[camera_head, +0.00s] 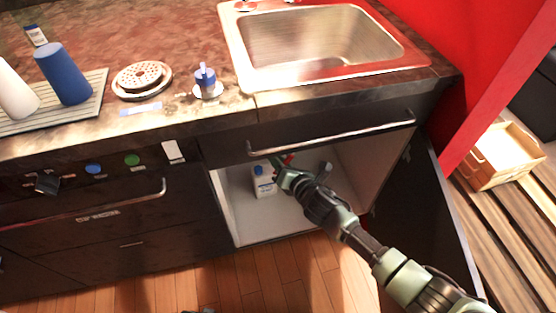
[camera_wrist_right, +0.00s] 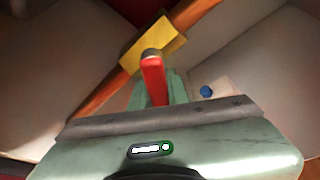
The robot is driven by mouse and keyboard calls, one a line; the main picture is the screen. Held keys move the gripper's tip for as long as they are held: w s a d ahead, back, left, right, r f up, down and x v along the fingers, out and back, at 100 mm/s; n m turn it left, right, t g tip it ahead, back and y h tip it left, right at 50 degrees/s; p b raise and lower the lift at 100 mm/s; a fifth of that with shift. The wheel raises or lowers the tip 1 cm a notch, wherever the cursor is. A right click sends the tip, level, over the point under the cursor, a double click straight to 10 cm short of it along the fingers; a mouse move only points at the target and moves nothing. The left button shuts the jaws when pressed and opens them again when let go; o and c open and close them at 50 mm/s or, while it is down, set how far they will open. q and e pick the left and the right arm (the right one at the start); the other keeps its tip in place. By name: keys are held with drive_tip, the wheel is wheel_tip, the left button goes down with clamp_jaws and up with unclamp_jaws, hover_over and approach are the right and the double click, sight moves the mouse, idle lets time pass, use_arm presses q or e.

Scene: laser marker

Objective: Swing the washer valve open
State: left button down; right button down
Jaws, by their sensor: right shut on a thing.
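The washer valve shows in the right wrist view as a yellow body (camera_wrist_right: 152,52) on an orange-brown pipe (camera_wrist_right: 108,96) that runs diagonally. Its red lever handle (camera_wrist_right: 154,80) sticks out across the pipe's line toward my gripper. My right gripper (camera_wrist_right: 152,98) is shut on the red handle, and its fingers partly hide the handle's near end. In the head view my right gripper (camera_head: 284,172) reaches into the open cabinet under the sink. There a bit of red (camera_head: 287,159) shows beside it, and the rest of the valve is hidden.
A white bottle with a blue cap (camera_head: 264,181) stands in the cabinet close left of my gripper. The cabinet door (camera_head: 425,205) stands open at right. A metal bar handle (camera_head: 330,136) crosses above the opening. The sink (camera_head: 325,45) is overhead.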

drive_tip(key=c, duration=1.4)
unclamp_jaws()
drive_tip(key=shift+f, duration=0.15)
drive_tip(key=shift+o, duration=0.2)
